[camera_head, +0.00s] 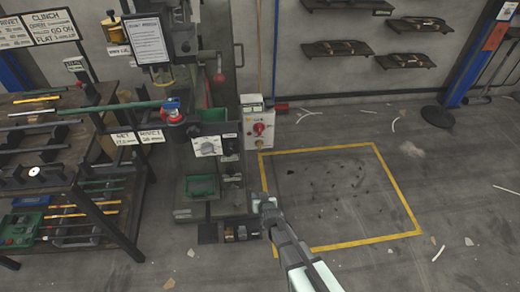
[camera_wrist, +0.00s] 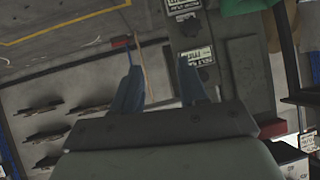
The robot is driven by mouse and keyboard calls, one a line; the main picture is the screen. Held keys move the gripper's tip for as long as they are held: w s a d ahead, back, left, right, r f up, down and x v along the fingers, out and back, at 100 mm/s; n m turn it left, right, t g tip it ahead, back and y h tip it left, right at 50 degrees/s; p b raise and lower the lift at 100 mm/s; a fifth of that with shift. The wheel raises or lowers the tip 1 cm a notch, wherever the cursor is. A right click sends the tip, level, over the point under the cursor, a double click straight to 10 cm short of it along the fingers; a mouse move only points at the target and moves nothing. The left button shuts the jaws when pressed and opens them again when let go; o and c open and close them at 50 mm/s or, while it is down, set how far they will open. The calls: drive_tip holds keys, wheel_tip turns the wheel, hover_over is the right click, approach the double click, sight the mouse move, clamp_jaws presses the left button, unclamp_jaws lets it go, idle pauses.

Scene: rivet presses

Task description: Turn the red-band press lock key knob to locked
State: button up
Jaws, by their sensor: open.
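The press (camera_head: 205,110) stands left of centre in the head view. A white box with a red knob (camera_head: 259,128) is on its right side. A round dial or knob on a white plate (camera_head: 208,147) is on the press front. I cannot tell which is the lock key knob, nor read its setting. My gripper (camera_head: 266,203) is low beside the press base, below the white box. In the wrist view my gripper's blue fingers (camera_wrist: 158,55) are apart, with nothing held. A white plate with a dark part (camera_wrist: 197,57) shows behind the right finger; its identity is unclear.
A tool rack (camera_head: 75,170) with rods and a green box stands at left. A yellow-outlined floor area (camera_head: 340,195) is right of the press, with small dark bits on it. Wall shelves (camera_head: 337,47) hang at the back. Scraps lie on the floor.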

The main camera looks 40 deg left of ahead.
wheel_tip(320, 180, up, 5)
drive_tip(key=w+a+t+y, duration=0.2)
drive_tip(key=w+t, duration=0.1)
drive_tip(key=t+y, duration=0.2)
drive_tip(key=t, duration=0.1)
approach(260, 148)
drive_tip(key=x, duration=0.9)
drive_tip(key=shift+a+r, duration=0.15)
clamp_jaws()
